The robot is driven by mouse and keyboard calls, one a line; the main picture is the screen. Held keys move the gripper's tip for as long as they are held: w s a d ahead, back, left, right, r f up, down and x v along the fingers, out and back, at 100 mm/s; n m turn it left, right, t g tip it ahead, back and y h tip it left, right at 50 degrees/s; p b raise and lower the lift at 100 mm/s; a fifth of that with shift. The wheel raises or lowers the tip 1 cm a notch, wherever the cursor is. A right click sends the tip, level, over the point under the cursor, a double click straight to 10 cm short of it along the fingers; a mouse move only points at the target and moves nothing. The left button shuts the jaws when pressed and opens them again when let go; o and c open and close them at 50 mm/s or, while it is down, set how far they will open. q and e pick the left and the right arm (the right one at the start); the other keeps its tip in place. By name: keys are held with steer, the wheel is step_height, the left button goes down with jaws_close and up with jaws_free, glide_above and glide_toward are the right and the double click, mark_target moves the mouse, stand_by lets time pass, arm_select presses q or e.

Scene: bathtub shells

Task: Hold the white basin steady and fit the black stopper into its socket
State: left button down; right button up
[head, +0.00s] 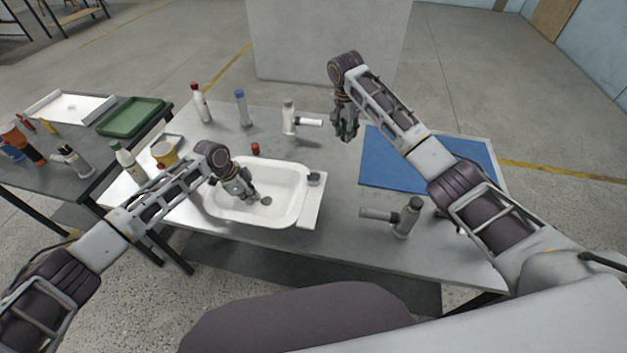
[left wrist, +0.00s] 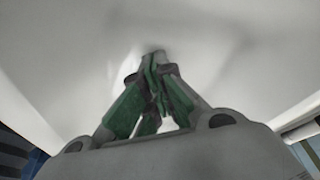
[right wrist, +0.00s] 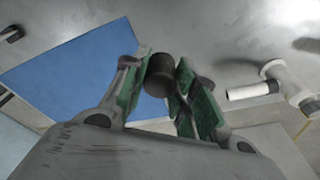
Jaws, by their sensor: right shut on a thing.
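The white basin (head: 300,217) stands on the grey table. My left gripper (head: 247,193) is inside it, pointing down. The basin's white inner surface fills the left wrist view (left wrist: 60,65), where the left fingertips (left wrist: 156,62) are together with nothing clear between them. A dark round drain hole (head: 266,201) shows in the basin floor, just right of the left gripper. My right gripper (head: 346,130) is raised over the table, right of the basin and apart from it. In the right wrist view it is shut on the black stopper (right wrist: 160,76), a short dark cylinder. The head view hides the stopper.
A dark round piece (head: 314,179) sits on the basin's right ledge. A white tap-like fitting (head: 290,117) stands behind, a grey one (head: 408,218) at front right. A blue mat (head: 392,165) lies right. Bottles (head: 200,103), a yellow tub (head: 164,154) and a red cap (head: 255,149) stand nearby.

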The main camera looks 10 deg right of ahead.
arm_select(q)
steer(key=shift+f, duration=0.15)
arm_select(e)
steer(key=s+a+r+n+y, duration=0.2)
steer(key=s+a+r+n, duration=0.2)
steer(key=s+a+n, duration=0.6)
steer(key=shift+s+a+n+t, duration=0.35)
steer(key=shift+a+n, duration=1)
steer(key=shift+n, duration=1.55)
steer(key=shift+r, duration=0.1)
glide_above(313, 179)
steer(key=shift+s+f, duration=0.15)
steer(key=shift+f, duration=1.1)
steer(key=shift+s+f, duration=0.15)
steer(key=shift+f, duration=1.1)
steer(key=shift+f, duration=0.1)
arm_select(q)
steer(key=shift+s, duration=0.1)
arm_select(e)
steer(key=shift+d+f, duration=0.1)
steer(key=shift+f, duration=2.3)
